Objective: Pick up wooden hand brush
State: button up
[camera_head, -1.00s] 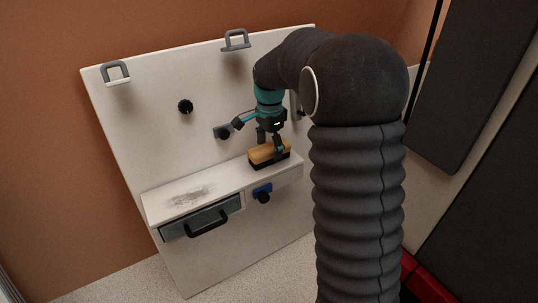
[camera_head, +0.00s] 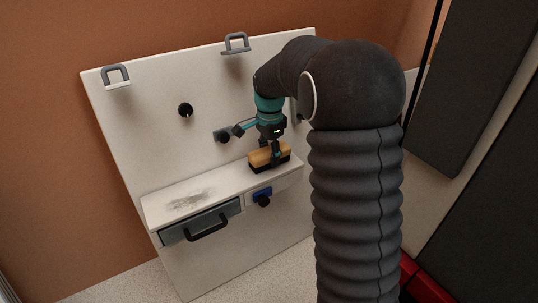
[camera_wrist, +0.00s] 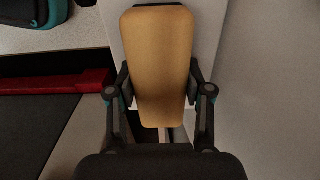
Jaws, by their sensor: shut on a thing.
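The wooden hand brush (camera_head: 267,156) has a tan wooden top and dark bristles. In the head view it is at the right part of the white shelf, at or just above the surface; I cannot tell whether the bristles touch it. My gripper (camera_head: 270,157) reaches down over the brush and is shut on it. In the wrist view the brush's wooden top (camera_wrist: 157,60) fills the middle, with one finger of my gripper (camera_wrist: 160,97) on each side of its lower part.
The white shelf (camera_head: 216,181) bears a dark smudge (camera_head: 190,198) at left. Below it are a drawer with a black handle (camera_head: 206,228) and a blue part with a black knob (camera_head: 263,199). The white panel (camera_head: 150,130) behind carries black knobs (camera_head: 186,110) and two grey handles (camera_head: 117,76).

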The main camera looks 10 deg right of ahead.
jog(key=shift+r, duration=0.6)
jog(key=r, duration=0.1)
jog(key=d+r, duration=0.1)
jog(key=r, duration=0.1)
jog(key=shift+r+p, duration=0.3)
jog(key=shift+p, duration=0.1)
jog(key=s+d+r+p, duration=0.1)
jog(key=d+r, duration=0.5)
jog(key=d, duration=0.4)
jog(key=shift+d, duration=0.3)
jog(key=shift+s, duration=0.1)
